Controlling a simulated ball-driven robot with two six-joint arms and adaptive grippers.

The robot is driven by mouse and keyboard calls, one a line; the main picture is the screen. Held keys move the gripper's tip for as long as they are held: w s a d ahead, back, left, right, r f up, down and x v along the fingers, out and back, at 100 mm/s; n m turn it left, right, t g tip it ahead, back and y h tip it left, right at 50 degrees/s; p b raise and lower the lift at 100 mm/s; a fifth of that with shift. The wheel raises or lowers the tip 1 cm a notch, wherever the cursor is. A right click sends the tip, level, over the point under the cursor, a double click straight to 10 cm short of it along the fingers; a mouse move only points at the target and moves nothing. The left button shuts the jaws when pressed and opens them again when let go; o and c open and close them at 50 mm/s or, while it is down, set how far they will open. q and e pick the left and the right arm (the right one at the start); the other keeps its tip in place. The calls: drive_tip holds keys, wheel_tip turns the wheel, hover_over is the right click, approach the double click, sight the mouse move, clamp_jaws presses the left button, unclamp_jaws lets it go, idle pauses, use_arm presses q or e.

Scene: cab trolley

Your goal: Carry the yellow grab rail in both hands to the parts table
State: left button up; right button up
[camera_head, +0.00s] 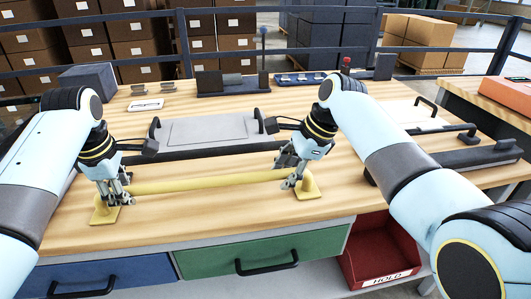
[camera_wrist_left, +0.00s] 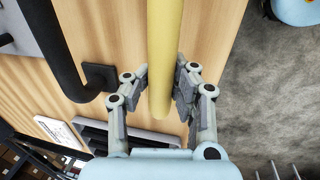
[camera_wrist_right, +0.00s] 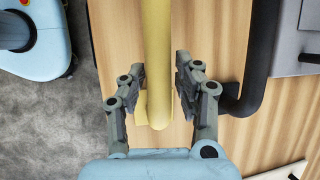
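The yellow grab rail (camera_head: 210,182) lies along the front of the wooden bench, with a flat foot at each end. Its feet appear to be on the bench top. My left gripper (camera_head: 114,190) is at its left end, fingers close on both sides of the bar (camera_wrist_left: 163,60). My right gripper (camera_head: 292,178) is at its right end, its fingers likewise close around the bar (camera_wrist_right: 157,50). I cannot make out a separate parts table for certain.
Behind the rail lie a dark bar (camera_head: 200,151) and a grey panel with black handles (camera_head: 208,130). Blue (camera_head: 105,275) and green (camera_head: 235,257) drawers and a red bin (camera_head: 375,255) are below. Another wooden table with an orange case (camera_head: 508,96) stands at right.

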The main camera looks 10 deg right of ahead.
use_arm(q)
drive_tip(key=shift+o, duration=1.1)
drive_tip(key=shift+r, duration=0.15)
use_arm(e)
drive_tip(key=shift+o, duration=0.6)
drive_tip(key=shift+r, duration=0.1)
drive_tip(key=shift+r, duration=0.15)
use_arm(q)
wheel_tip(320, 180, up, 12)
drive_tip(key=s, duration=0.2)
drive_tip(key=shift+s, duration=0.15)
use_arm(e)
drive_tip(key=v, duration=1.1)
drive_tip(key=shift+d+r, duration=0.15)
drive_tip(key=shift+r, duration=0.2)
